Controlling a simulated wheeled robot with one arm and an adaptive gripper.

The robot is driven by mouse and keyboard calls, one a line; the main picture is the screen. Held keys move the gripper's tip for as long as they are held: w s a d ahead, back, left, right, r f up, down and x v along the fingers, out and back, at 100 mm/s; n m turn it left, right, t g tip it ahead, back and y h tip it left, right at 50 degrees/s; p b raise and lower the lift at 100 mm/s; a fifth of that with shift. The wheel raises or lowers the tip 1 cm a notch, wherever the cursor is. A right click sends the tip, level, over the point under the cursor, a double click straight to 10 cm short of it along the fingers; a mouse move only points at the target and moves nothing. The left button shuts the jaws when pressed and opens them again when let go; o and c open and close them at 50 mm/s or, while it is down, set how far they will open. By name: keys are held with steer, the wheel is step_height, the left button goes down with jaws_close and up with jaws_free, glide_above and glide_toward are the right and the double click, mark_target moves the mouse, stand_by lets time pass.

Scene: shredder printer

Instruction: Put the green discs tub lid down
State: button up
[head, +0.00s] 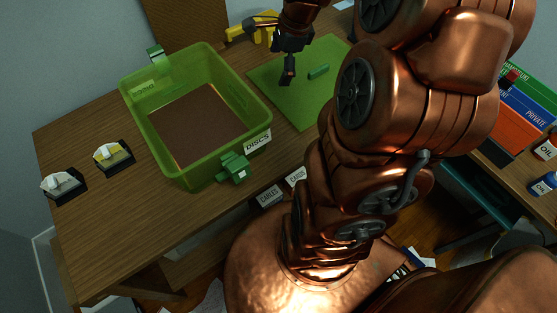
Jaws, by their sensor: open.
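The green discs tub (258,107) stands open on the wooden table, with a "DISCS" label on its wall. A brown surface shows inside it, and green clips stand out at its far and near ends. The flat green lid (307,103) appears to lie flat on the table just right of the tub, apart from its rim. A small green handle (319,71) is on the lid. My gripper (288,77) is open over the lid, left of the handle and apart from it. My arm hides the lid's right side.
Two small dark trays, one with a yellow item (113,156) and one with a white item (62,185), sit left of the tub. A yellow object (262,33) lies behind my gripper. Boxes labelled cables (268,195) and cards (295,178) are below the table's front edge.

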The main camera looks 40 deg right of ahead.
steer(key=s+a+n, duration=0.1)
steer(key=a+n, duration=0.1)
steer(key=a, duration=0.1)
steer(key=s+a+r+n+g, duration=0.1)
steer(key=s+a+n, duration=0.3)
steer(key=a+n, duration=0.1)
steer(key=shift+a+r, duration=0.15)
steer(key=shift+a, duration=0.2)
steer(key=s+a+n+g, duration=0.1)
steer(key=s+a+n, duration=0.3)
steer(key=s+n, duration=0.4)
steer(key=s+a+n+g+h, duration=0.1)
steer(key=s+a+n+g, duration=0.1)
steer(key=s+a+n, duration=0.3)
steer(key=s+n, duration=0.3)
steer(key=s, duration=0.1)
steer(key=shift+s, duration=0.25)
steer(key=shift+r, duration=0.1)
step_height(320, 180, up, 5)
steer(key=p, duration=0.5)
steer(key=shift+r, duration=0.1)
